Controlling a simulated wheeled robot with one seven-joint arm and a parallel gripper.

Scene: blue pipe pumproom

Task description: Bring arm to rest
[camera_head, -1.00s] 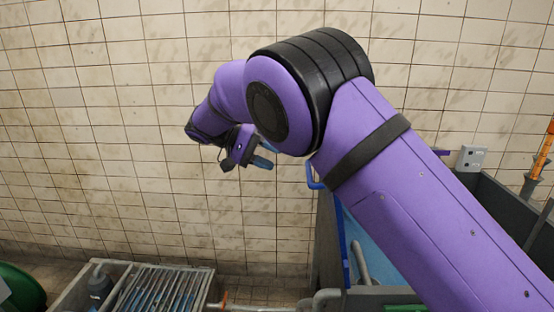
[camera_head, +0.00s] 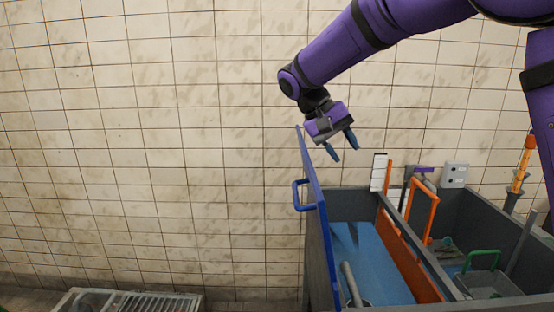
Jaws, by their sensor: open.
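My purple arm reaches in from the upper right, bent, with its wrist at the middle of the picture. My gripper (camera_head: 343,151) hangs from it, tilted downward, with its two blue-grey fingers apart and nothing between them. It shows in front of the tiled wall, just above and right of the top of a blue panel (camera_head: 316,200) with a blue handle. Below it in the picture is a grey bin (camera_head: 319,262) with a blue floor. The gripper appears clear of both, though its depth is hard to judge.
An orange divider with an orange handle (camera_head: 423,206) splits the grey bin. A grey tray with a green handle (camera_head: 484,258) lies in its right part. A white socket box (camera_head: 454,174) and an orange-and-grey post (camera_head: 520,170) stand behind. A slatted rack (camera_head: 150,303) is at lower left. The wall area at left is open.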

